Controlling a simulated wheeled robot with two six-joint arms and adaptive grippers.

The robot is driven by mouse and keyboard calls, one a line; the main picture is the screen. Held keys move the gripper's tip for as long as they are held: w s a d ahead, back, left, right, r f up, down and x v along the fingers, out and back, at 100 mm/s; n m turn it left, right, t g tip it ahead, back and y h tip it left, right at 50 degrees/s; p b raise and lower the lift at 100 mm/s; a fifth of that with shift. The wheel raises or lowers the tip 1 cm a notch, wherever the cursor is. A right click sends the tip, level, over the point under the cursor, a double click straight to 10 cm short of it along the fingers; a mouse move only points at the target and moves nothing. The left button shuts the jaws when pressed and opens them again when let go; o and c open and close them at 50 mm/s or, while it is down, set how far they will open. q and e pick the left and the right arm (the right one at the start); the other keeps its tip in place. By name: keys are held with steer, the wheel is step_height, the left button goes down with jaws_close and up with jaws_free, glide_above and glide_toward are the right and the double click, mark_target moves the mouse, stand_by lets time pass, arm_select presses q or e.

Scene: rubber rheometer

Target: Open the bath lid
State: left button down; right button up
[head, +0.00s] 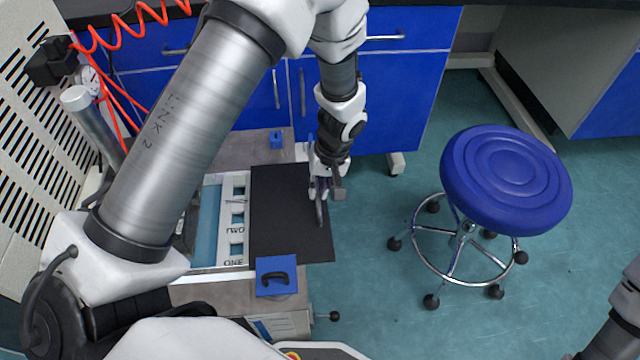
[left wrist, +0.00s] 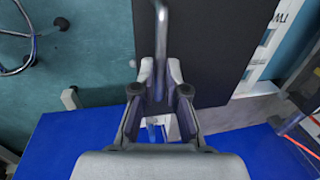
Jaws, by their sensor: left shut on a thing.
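The bath lid (head: 270,215) is a flat black panel on the right of the bath, and it also shows in the left wrist view (left wrist: 215,45). A curved metal handle (left wrist: 161,30) runs along its outer right side. My left gripper (head: 320,192) is at this handle, and in the left wrist view its fingers (left wrist: 160,78) are shut on the bar. Left of the lid, the bath shows blue inside, with a white rack (head: 233,248) marked ONE and TWO. My right gripper is out of view.
A blue block with a black handle (head: 276,276) stands at the bath's front, and a smaller blue piece (head: 277,139) at its back. Blue cabinets (head: 395,100) stand behind. A round blue stool (head: 506,172) stands to the right, with open floor between it and the bath.

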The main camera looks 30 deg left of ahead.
arm_select(q)
steer(key=c, duration=1.2)
jaws_free()
step_height(320, 180, up, 12)
steer(key=w+d, duration=0.1)
steer(key=d, duration=0.1)
steer(key=shift+w+f, duration=0.15)
steer(key=shift+w, duration=0.1)
